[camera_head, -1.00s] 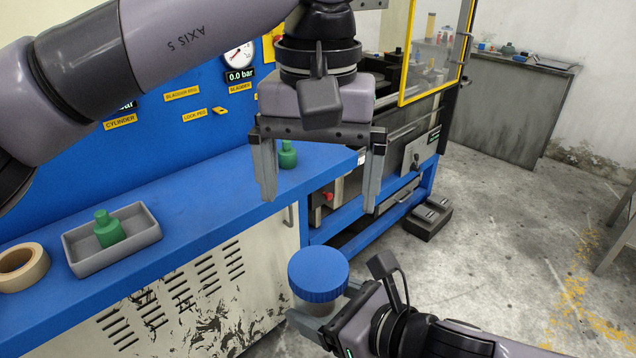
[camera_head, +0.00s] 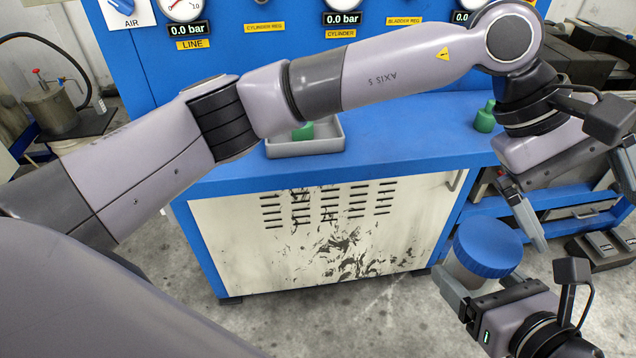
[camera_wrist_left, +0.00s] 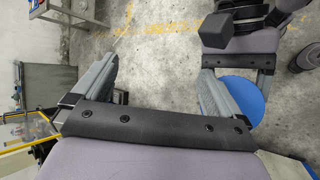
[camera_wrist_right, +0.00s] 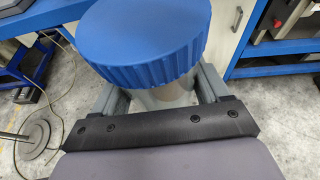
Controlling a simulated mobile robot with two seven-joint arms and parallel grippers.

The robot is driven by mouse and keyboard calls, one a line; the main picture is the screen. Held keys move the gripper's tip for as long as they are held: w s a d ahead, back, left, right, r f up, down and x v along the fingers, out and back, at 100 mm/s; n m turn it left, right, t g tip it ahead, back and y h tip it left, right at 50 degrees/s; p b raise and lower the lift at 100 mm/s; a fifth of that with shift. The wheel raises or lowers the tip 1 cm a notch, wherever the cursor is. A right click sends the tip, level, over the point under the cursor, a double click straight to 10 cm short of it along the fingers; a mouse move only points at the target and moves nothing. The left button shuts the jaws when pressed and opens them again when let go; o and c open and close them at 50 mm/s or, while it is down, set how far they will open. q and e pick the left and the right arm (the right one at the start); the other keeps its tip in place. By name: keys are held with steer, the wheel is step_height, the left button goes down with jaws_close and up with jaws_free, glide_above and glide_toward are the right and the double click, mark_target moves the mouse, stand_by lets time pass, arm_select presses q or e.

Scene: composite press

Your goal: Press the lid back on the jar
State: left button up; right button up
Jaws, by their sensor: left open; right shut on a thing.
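The jar (camera_head: 460,272) is a clear, pale container held upright above the floor, in front of the blue bench. The ribbed blue lid (camera_head: 487,247) sits on its top; I cannot tell whether it is fully seated. The lid fills the upper middle of the right wrist view (camera_wrist_right: 148,40), with the jar (camera_wrist_right: 165,95) below it. My right gripper (camera_head: 480,284) is shut on the jar's body, below the lid. My left gripper (camera_head: 578,200) is open and empty, above and to the right of the lid. In the left wrist view the lid (camera_wrist_left: 252,95) is partly hidden behind one finger.
The blue bench (camera_head: 400,145) stands behind the jar. It carries a grey tray (camera_head: 335,146) with a green object (camera_head: 303,131) partly hidden by my left arm, and another green bottle (camera_head: 485,116). Gauges line the panel.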

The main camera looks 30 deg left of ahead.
arm_select(q)
steer(key=w+a+f+n+t+h, duration=0.2)
steer(key=w+a+n+t+h, duration=0.3)
steer(key=n, duration=0.9)
steer(key=w+a+f+n+t+h, duration=0.15)
steer(key=a+n+t+h, duration=0.4)
steer(key=n, duration=0.85)
steer(key=a+f+n+t+y, duration=0.35)
steer(key=f+n, duration=0.25)
steer(key=n, duration=0.3)
steer(key=a+f+n+t+y, duration=0.35)
steer(key=f+n+y, duration=0.2)
steer(key=n, duration=0.35)
steer(key=s+a+f+n+g+y, duration=0.2)
steer(key=s+a+f+n+y, duration=0.2)
steer(key=s+a+f+n, duration=0.3)
steer(key=s+a+f+n+g+y, duration=0.3)
steer(key=s+a+f+n, duration=0.4)
steer(key=s+f+n, duration=0.5)
step_height(320, 180, down, 5)
steer(key=shift+s+a+r+g+y, duration=0.2)
steer(key=shift+g+y, duration=0.15)
steer(key=shift+y, duration=0.2)
steer(key=shift+w, duration=0.1)
